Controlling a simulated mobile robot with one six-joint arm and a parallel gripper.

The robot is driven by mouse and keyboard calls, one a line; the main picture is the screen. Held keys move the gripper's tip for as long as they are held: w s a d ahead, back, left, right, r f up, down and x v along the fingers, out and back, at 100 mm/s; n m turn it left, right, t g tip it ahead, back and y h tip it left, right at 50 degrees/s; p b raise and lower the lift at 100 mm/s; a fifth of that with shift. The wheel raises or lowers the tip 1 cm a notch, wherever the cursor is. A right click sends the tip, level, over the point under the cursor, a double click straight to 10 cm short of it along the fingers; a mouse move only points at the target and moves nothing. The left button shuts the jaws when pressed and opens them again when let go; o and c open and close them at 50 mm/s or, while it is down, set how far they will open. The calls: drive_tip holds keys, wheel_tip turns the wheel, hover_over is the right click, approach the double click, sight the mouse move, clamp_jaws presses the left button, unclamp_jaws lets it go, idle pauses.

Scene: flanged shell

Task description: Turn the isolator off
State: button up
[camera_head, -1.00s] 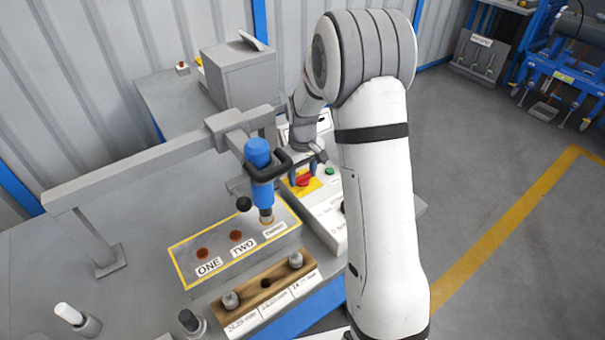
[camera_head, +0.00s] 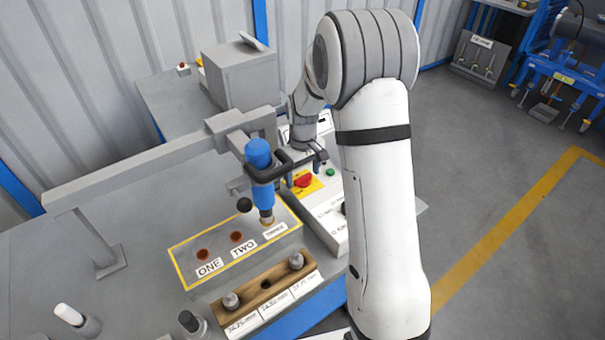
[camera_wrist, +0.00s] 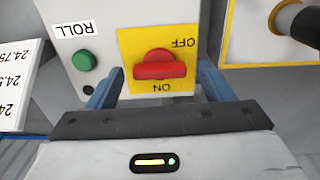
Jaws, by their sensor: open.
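The isolator is a red rotary handle (camera_wrist: 158,68) on a yellow plate (camera_wrist: 130,42), marked OFF and ON, both upside down in the wrist view. Its bar lies crosswise in that view, between the two words. The isolator also shows in the head view (camera_head: 304,181) on the front of a pale control box (camera_head: 328,208). My gripper (camera_wrist: 158,80) is open, with one blue finger to each side of the handle in the wrist view and a gap on both sides. In the head view my gripper (camera_head: 316,158) is partly hidden by its own wrist.
A green button (camera_wrist: 84,60) labelled ROLL sits beside the yellow plate. A blue tool (camera_head: 260,180) in a black holder hangs close to my gripper, above a grey block (camera_head: 215,268) labelled ONE and TWO. A wooden gauge rack (camera_head: 268,288) stands in front.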

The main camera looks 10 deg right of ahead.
sight(303, 176)
wheel_tip(303, 176, up, 7)
drive_tip(key=shift+r, duration=0.2)
idle(0.5)
drive_tip(key=s+r+m+t+p, duration=0.4)
drive_tip(key=s+r+p, duration=1.2)
drive_tip(key=s+r, duration=1.1)
drive_tip(key=shift+s+r+m, duration=0.3)
drive_tip(key=shift+s+r, duration=0.1)
drive_tip(key=shift+r, duration=0.05)
